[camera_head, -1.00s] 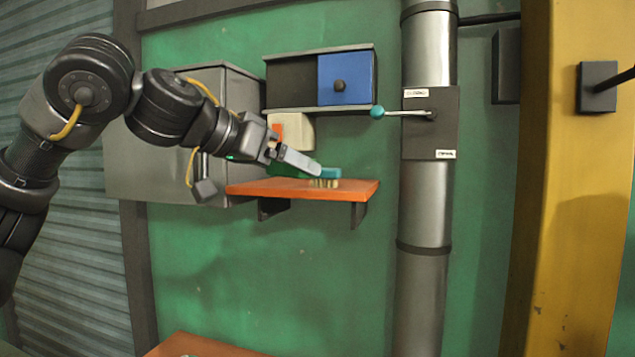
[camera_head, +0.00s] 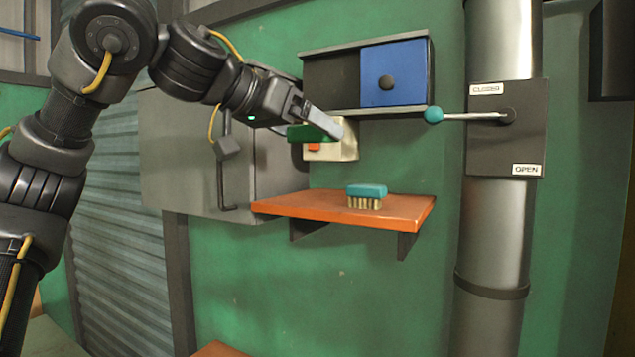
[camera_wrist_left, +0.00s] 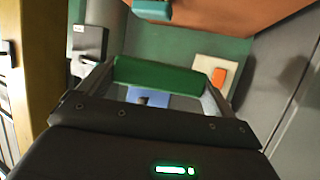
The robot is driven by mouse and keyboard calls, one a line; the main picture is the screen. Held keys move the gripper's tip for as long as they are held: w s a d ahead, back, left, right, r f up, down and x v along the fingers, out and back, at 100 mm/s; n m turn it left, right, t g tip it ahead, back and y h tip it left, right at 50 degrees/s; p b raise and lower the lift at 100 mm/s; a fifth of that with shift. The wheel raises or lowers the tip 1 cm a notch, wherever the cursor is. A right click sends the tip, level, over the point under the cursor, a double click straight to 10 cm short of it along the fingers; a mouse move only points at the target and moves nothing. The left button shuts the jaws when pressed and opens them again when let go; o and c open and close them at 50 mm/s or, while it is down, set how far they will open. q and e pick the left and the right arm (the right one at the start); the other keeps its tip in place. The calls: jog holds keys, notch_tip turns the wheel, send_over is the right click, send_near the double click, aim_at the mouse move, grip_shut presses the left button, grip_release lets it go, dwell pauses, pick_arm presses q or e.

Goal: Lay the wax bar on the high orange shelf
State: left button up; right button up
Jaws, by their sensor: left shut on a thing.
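The wax bar is a green block (camera_head: 306,132) between the fingers of my left gripper (camera_head: 322,124), which is shut on it. In the left wrist view, the wax bar (camera_wrist_left: 165,76) spans the gap between the fingertips (camera_wrist_left: 160,85). In the head view, the bar appears above the orange shelf (camera_head: 300,205), with a visible gap between them. The shelf also shows at the top of the left wrist view (camera_wrist_left: 235,14). My right gripper is not in view.
A teal-backed brush (camera_head: 366,192) stands on the shelf. Above are a cubby with a blue drawer (camera_head: 408,75) and a cream box (camera_head: 345,147) with an orange button. A teal-knobbed lever (camera_head: 434,115) sticks out right. The shelf's left part looks bare.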

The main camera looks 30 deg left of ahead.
aim_at(308, 203)
pick_arm(q)
jog(key=w+a+f, duration=0.1)
jog(key=w, duration=0.1)
jog(key=w+a+f+p, duration=0.1)
jog(key=w+f, duration=0.1)
jog(key=w+a+f+p, duration=0.1)
jog(key=w+f, duration=0.1)
jog(key=shift+w+a+f, duration=0.1)
jog(key=shift+w+a, duration=0.3)
jog(key=shift+w+a+f, duration=0.15)
jog(key=shift+w+f, duration=0.1)
jog(key=shift+f, duration=0.25)
jog(key=shift+w+a+f, duration=0.15)
jog(key=shift+w+f, duration=0.1)
jog(key=shift+f, duration=0.25)
jog(key=shift+w+a+f, duration=0.1)
jog(key=shift+w+f, duration=0.1)
jog(key=shift+w, duration=0.1)
jog(key=shift+f+p, duration=0.8)
jog(key=shift+f, duration=0.1)
jog(key=shift+a+f, duration=0.1)
jog(key=shift+f, duration=0.6)
jog(key=shift+w+f, duration=0.15)
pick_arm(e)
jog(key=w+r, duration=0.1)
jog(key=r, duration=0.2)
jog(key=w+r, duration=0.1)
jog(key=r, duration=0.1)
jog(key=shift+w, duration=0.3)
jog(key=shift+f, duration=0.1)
